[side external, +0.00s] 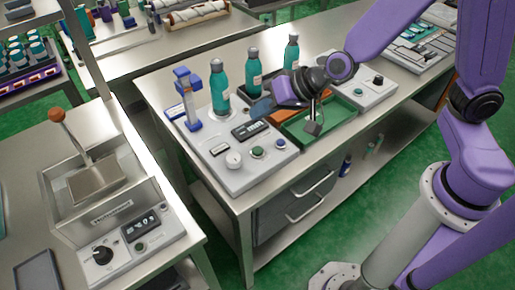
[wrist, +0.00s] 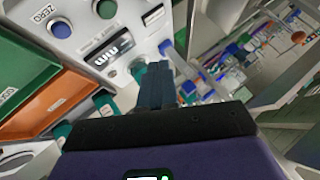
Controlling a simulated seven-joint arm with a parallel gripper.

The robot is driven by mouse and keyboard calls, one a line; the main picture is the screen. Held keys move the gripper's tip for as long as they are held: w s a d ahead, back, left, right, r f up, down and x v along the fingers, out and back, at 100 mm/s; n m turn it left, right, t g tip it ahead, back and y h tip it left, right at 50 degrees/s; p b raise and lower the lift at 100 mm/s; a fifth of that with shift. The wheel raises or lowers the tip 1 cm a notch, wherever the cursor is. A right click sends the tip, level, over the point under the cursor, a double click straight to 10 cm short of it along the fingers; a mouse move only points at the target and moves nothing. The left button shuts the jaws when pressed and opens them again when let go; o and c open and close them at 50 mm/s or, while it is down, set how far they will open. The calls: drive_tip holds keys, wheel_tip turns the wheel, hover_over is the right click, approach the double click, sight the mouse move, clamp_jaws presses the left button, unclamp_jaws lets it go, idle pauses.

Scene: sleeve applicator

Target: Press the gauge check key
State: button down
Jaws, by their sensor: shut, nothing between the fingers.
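The light grey control panel (side external: 270,168) carries a white knob (side external: 233,160), a green key (side external: 257,152), a blue key (side external: 280,143) and a dark display (side external: 249,130). In the wrist view the blue key (wrist: 60,29) has ZERO beside it, and the green key (wrist: 105,8) is near the top edge. No label that I can read names the gauge check key, so I cannot tell which one it is. My gripper (side external: 258,108) is shut and empty, above the panel behind the display and near the bottles. Its fingers (wrist: 155,85) show in the wrist view, apart from the keys.
Teal bottles (side external: 219,90) stand at the panel's back. An upright blue-and-clear fixture (side external: 187,95) is at its left. A green tray (side external: 330,133) and an orange tray (wrist: 65,103) lie beside the panel. A lever press (side external: 95,175) stands on the separate left bench.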

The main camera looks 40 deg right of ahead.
sight(261, 150)
drive_tip(key=shift+f, duration=4.35)
drive_tip(key=shift+f, duration=0.85)
drive_tip(key=shift+r, duration=0.85)
drive_tip(key=shift+r, duration=2.5)
drive_tip(key=shift+s, duration=0.1)
